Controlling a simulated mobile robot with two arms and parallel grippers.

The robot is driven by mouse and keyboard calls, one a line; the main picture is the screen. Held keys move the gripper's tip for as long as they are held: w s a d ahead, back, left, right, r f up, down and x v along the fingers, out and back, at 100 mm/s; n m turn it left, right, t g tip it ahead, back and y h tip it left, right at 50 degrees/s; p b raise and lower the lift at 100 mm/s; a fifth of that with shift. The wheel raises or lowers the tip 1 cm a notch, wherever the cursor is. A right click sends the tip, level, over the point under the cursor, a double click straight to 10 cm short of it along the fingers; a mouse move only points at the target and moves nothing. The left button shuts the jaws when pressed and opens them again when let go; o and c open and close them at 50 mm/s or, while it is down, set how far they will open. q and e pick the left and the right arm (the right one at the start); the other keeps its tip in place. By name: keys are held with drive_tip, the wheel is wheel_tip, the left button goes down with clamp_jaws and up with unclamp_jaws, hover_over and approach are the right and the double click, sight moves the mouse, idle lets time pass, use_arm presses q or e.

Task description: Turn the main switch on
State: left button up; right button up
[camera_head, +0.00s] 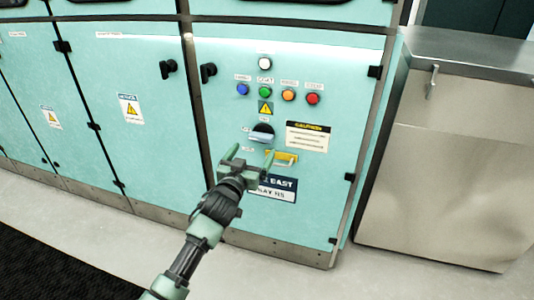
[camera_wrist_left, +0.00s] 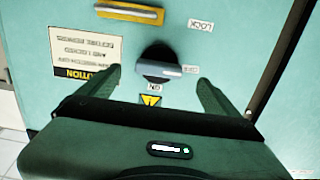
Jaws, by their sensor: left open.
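The main switch (camera_head: 262,134) is a dark round rotary knob with a pale handle bar, set on the teal cabinet door below the coloured buttons. In the left wrist view the switch (camera_wrist_left: 160,66) sits between and ahead of my open fingers, with its bar lying roughly level. Small labels stand around it, one reading LOCK (camera_wrist_left: 201,25). My left gripper (camera_head: 248,155) is open and empty, just below and in front of the switch in the head view. In the left wrist view its two fingers (camera_wrist_left: 158,88) flank the switch without visible contact. My right gripper is not in view.
Blue, green, orange and red buttons (camera_head: 312,99) and a white one sit above the switch. Black door handles (camera_head: 208,71) stick out at left. A metal cabinet (camera_head: 445,150) stands at right.

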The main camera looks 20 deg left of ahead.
sight(260, 140)
use_arm(q)
drive_tip(key=w, duration=0.3)
drive_tip(key=shift+d+r+b, duration=0.1)
drive_tip(key=shift+r+b, duration=0.15)
drive_tip(key=shift+b, duration=0.05)
drive_tip(key=w+b, duration=0.1)
drive_tip(key=w, duration=0.2)
drive_tip(key=shift+w, duration=0.35)
drive_tip(key=shift+w+d, duration=0.1)
drive_tip(key=shift+w, duration=0.55)
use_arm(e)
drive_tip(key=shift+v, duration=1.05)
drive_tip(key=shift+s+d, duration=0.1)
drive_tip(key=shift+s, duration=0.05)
use_arm(q)
drive_tip(key=c, duration=1.4)
